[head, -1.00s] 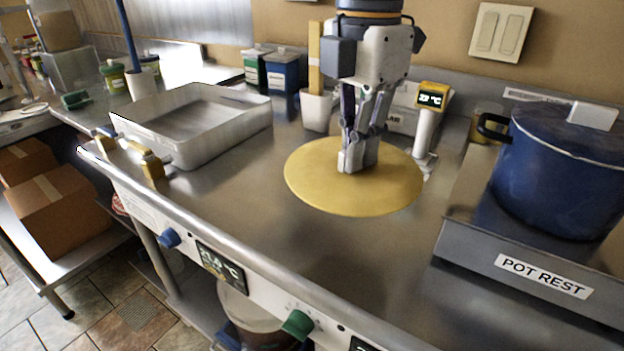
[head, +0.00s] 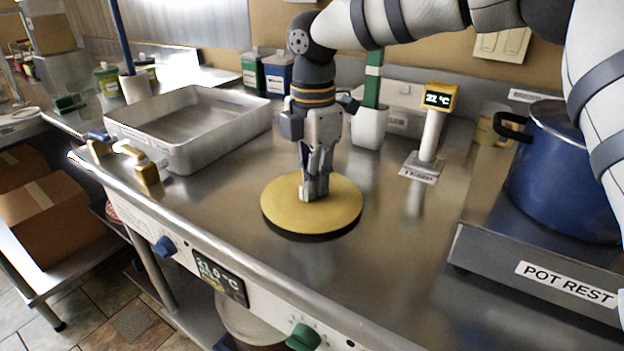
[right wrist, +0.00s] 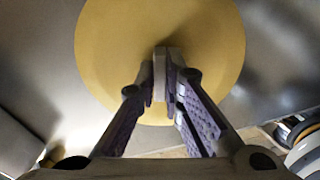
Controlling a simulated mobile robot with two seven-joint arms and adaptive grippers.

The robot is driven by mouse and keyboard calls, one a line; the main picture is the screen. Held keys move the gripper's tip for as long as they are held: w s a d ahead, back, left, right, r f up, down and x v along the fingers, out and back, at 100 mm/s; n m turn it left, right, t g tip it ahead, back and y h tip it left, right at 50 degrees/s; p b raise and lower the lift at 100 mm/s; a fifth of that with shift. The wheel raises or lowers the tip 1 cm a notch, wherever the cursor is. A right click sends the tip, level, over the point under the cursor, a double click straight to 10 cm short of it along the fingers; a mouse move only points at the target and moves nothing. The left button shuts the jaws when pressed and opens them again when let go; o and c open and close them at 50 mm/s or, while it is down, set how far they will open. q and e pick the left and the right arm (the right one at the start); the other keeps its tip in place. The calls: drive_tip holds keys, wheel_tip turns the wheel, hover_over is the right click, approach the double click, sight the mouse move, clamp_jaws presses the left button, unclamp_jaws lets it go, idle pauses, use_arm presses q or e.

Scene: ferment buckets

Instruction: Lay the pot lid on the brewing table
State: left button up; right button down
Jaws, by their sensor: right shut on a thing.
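The pot lid (head: 340,212) is a flat, round yellow disc, held level low over the brewing table (head: 400,270), with a dark band of shadow along its near edge. I cannot tell whether it touches the steel. My right gripper (head: 314,194) points down at the lid's middle and is shut on its small grip. In the right wrist view the fingertips (right wrist: 161,72) close on a pale grip in front of the yellow disc (right wrist: 215,45). My left gripper is not in view.
A steel tray (head: 222,143) stands at the left. A thermometer stand (head: 432,138) and a white holder (head: 369,128) stand behind the lid. A blue pot (head: 550,185) sits on the pot rest (head: 490,254) at the right. Bare steel lies between lid and pot rest.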

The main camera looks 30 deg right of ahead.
drive_tip(key=c, duration=1.7)
unclamp_jaws()
drive_tip(key=shift+f, duration=0.15)
wheel_tip(320, 180, up, 12)
